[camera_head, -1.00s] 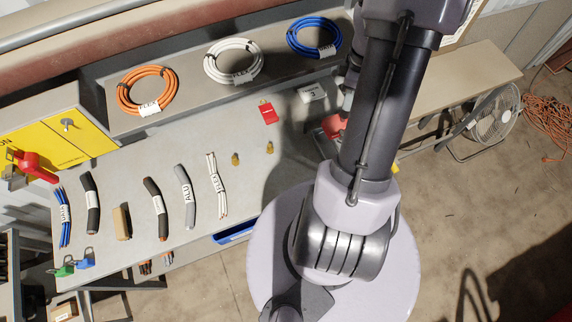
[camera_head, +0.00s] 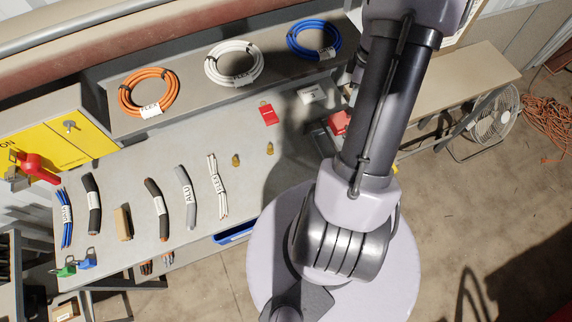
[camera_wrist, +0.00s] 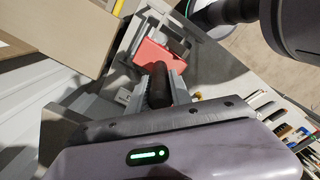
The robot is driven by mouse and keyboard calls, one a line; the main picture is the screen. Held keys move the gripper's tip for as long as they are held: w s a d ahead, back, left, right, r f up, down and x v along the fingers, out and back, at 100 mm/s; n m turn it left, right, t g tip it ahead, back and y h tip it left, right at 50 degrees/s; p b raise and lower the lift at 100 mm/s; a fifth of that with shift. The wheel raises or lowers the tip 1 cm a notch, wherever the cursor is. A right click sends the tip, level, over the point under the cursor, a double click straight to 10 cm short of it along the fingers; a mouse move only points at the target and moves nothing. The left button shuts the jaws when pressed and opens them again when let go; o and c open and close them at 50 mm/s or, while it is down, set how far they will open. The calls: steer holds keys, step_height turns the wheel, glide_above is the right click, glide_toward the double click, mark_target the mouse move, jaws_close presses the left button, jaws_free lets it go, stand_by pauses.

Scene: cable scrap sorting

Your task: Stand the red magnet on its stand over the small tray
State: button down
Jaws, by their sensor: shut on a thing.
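The red magnet (camera_head: 339,122) shows just left of my arm in the head view, near the right end of the grey bench. In the wrist view the red magnet (camera_wrist: 155,54) lies just beyond my fingers, with its dark handle between them. My gripper (camera_wrist: 160,84) is shut on that handle. In the head view my arm hides most of the gripper. A grey frame (camera_wrist: 205,22), possibly the stand, is partly visible behind the magnet. A dark, tray-like shape (camera_head: 321,141) lies below left of the magnet in the head view. I cannot tell whether the magnet touches either.
Several cable pieces lie on the bench (camera_head: 135,180). Orange (camera_head: 147,92), white (camera_head: 233,62) and blue (camera_head: 314,38) coils lie on the rear shelf. A red tag (camera_head: 268,114) and a white label card (camera_head: 312,94) are near the magnet.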

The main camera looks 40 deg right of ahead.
steer(key=shift+f+b, duration=2.5)
steer(key=shift+f, duration=1.15)
steer(key=c, duration=1.1)
jaws_free()
